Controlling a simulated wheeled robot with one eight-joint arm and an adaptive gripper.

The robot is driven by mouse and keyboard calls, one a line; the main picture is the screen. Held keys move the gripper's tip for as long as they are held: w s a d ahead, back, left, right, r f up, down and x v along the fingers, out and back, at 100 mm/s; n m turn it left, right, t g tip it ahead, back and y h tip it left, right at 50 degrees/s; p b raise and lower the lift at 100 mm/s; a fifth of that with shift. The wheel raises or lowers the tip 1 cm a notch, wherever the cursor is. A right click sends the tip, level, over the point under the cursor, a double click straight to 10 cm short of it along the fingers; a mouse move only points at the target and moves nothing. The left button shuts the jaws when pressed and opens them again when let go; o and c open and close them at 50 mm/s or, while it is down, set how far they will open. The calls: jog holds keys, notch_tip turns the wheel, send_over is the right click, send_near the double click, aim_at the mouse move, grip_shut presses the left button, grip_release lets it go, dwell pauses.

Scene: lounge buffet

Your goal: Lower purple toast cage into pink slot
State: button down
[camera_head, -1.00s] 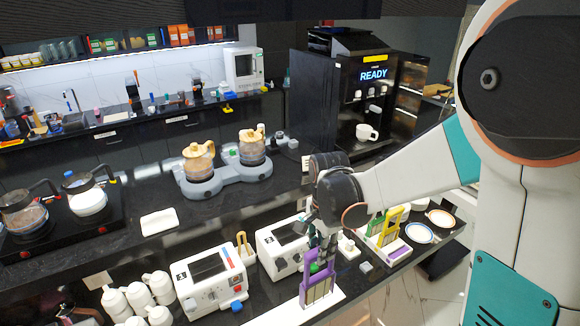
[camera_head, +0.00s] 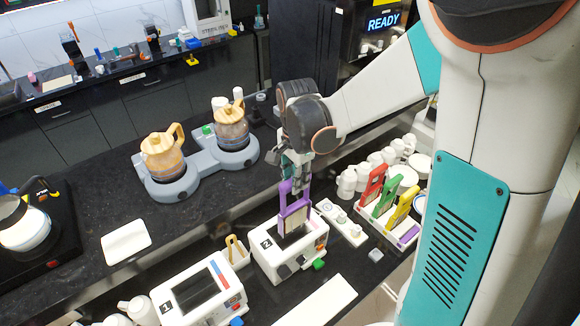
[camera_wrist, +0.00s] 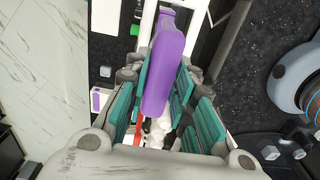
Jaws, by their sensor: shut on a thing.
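The purple toast cage (camera_head: 283,201) is upright over the white toaster marked 2 (camera_head: 270,262). It shows a pale slice in its frame. Its lower edge meets the dark slot area on top of the toaster; I cannot tell how far it is inside. My gripper (camera_head: 295,172) is shut on the cage's top handle. In the wrist view the purple handle (camera_wrist: 163,65) sits between the teal finger pads of my gripper (camera_wrist: 160,110). I cannot make out a pink mark on the slot; the cage and gripper cover part of it.
Toaster 1 (camera_head: 204,296) stands to the left, with red and blue strips on top. A rack (camera_head: 392,232) with red, green and yellow cages stands right. A white strip (camera_head: 318,303) lies in front. White cups and a coffee warmer (camera_head: 205,165) stand behind.

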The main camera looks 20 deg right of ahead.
jog(key=shift+s+r, duration=0.15)
jog(key=shift+s, duration=0.1)
jog(key=shift+w+f+b, duration=0.15)
jog(key=shift+f+b, duration=0.05)
jog(key=shift+b, duration=0.15)
notch_tip(320, 180, down, 4)
jog(key=b, duration=0.3)
jog(key=shift+r, duration=0.1)
jog(key=shift+b, duration=0.55)
dwell(0.4)
jog(key=shift+f+b, duration=0.75)
